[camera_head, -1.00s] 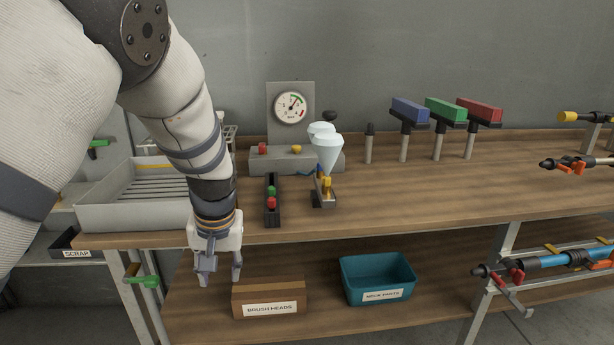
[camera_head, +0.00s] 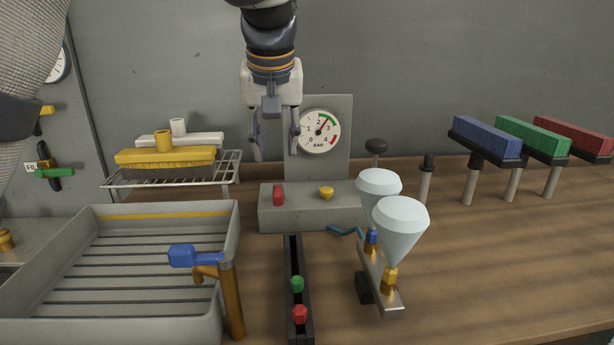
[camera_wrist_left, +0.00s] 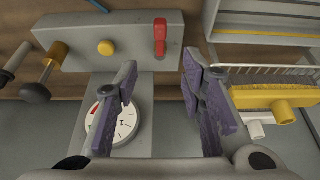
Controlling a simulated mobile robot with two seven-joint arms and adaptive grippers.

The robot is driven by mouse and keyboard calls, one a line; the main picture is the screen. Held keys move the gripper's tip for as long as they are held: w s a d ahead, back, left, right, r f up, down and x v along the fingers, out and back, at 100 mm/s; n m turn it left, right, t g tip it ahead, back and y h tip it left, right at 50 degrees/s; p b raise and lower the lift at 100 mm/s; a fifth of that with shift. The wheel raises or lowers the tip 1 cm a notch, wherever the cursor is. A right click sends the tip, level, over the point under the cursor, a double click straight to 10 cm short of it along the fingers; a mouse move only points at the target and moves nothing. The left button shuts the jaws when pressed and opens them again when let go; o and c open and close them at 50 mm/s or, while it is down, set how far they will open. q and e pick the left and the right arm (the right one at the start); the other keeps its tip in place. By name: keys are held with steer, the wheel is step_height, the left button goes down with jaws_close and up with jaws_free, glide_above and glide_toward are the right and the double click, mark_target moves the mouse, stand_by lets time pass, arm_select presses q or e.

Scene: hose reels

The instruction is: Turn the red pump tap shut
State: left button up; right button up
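The red pump tap (camera_head: 278,195) is a small red lever on the left part of the front of a grey pump block (camera_head: 300,212). It stands lengthwise up and down in the head view. In the left wrist view the red tap (camera_wrist_left: 160,38) is near the top middle, fully visible. My left gripper (camera_head: 276,150) hangs fingers down above the tap, apart from it. Its two fingers are spread with nothing between them; the wrist view shows the same open gap (camera_wrist_left: 160,78). My right gripper is in neither view.
A yellow knob (camera_head: 326,192) sits right of the tap. A pressure gauge (camera_head: 319,131) on a grey upright panel is close behind the left gripper. A rack with yellow brush (camera_head: 165,156) is left. A slatted tray (camera_head: 110,207) and two pale cones (camera_head: 401,225) stand nearer.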

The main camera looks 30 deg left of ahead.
mark_target(277, 191)
arm_select(q)
steer(key=x, duration=1.1)
steer(key=shift+s+f, duration=0.25)
jaws_close()
